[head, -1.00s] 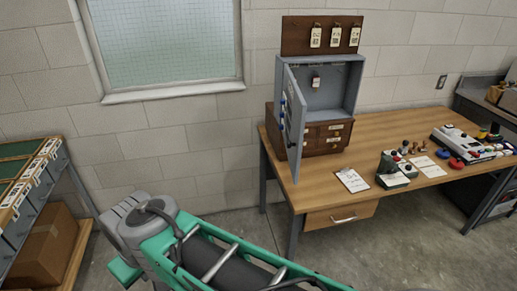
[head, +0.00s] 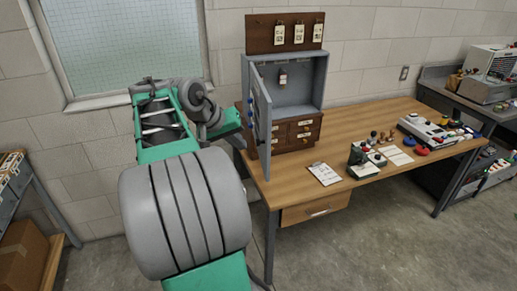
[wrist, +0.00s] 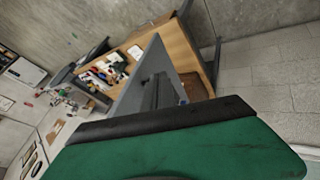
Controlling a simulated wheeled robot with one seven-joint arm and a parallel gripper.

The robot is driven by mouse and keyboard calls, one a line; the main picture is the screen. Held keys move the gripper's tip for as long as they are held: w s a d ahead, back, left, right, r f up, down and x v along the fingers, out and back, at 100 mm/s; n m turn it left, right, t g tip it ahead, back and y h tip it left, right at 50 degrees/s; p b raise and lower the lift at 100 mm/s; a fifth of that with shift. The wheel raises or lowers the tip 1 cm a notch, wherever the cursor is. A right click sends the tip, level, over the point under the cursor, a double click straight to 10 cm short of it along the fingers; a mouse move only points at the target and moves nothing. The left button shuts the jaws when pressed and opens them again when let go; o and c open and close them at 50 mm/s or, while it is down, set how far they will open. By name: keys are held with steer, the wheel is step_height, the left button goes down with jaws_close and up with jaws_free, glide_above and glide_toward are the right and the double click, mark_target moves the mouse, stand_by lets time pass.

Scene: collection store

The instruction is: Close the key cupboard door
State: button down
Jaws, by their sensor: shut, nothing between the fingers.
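The grey key cupboard (head: 321,82) stands on a small wooden drawer unit (head: 298,134) on the desk. Its door (head: 262,115) is hinged at the left and stands wide open, swung out toward me. A tagged key (head: 283,78) hangs inside. My gripper (head: 232,124) is shut and empty, just left of the door's outer side; in the head view I cannot tell whether they touch. In the wrist view, my green and black gripper (wrist: 180,122) fills the lower part, with a grey panel, apparently the door (wrist: 138,88), just beyond it.
The wooden desk (head: 375,115) carries a clipboard (head: 324,173), stamps and a pale device (head: 425,128) to the right of the cupboard. A board with hanging tags (head: 262,38) is above the cupboard. A window (head: 125,45) is behind my arm. A cardboard box (head: 22,262) sits low at left.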

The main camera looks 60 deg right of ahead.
mark_target(266, 153)
steer(key=s+d+f, duration=0.1)
steer(key=s+d, duration=0.1)
steer(key=s+d+f+p, duration=0.1)
steer(key=s+d+f, duration=0.1)
steer(key=shift+d, duration=0.25)
steer(key=shift+f, duration=0.1)
steer(key=shift+d, duration=0.1)
